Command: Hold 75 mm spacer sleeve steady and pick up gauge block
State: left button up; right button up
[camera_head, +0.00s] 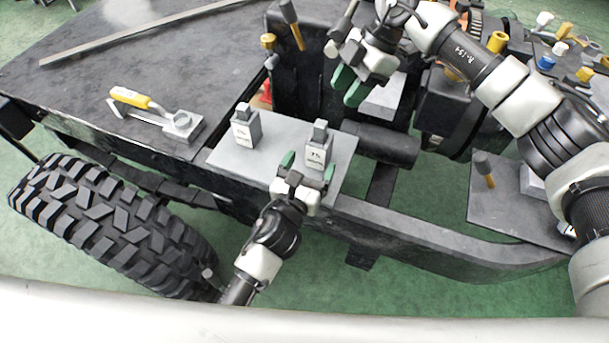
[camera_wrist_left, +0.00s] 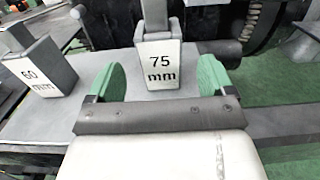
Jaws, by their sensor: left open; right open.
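The 75 mm spacer sleeve (camera_head: 317,156) is a light grey block labelled "75 mm", standing upright on a grey plate (camera_head: 265,165). A darker grey gauge block (camera_head: 320,131) sticks up from its top. In the left wrist view the sleeve (camera_wrist_left: 161,62) stands just ahead of and between the green fingertips, with the gauge block (camera_wrist_left: 154,14) cut off by the top edge. My left gripper (camera_head: 308,169) is open around the near side of the sleeve; I cannot tell whether it touches. My right gripper (camera_head: 349,86) is open and empty, above and behind the sleeve.
A 60 mm sleeve (camera_wrist_left: 38,75) with its own block stands on the plate to the left. A yellow-handled tool (camera_head: 135,98) and a small grey holder (camera_head: 182,126) lie further left. A dark cylinder (camera_head: 380,142) lies right of the plate. A tyre (camera_head: 100,220) is at lower left.

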aim_at(321, 142)
pick_arm(q)
jog(key=x, duration=0.7)
jog(key=shift+w+f, duration=0.15)
jog(key=shift+w, duration=0.05)
jog(key=shift+c, duration=0.2)
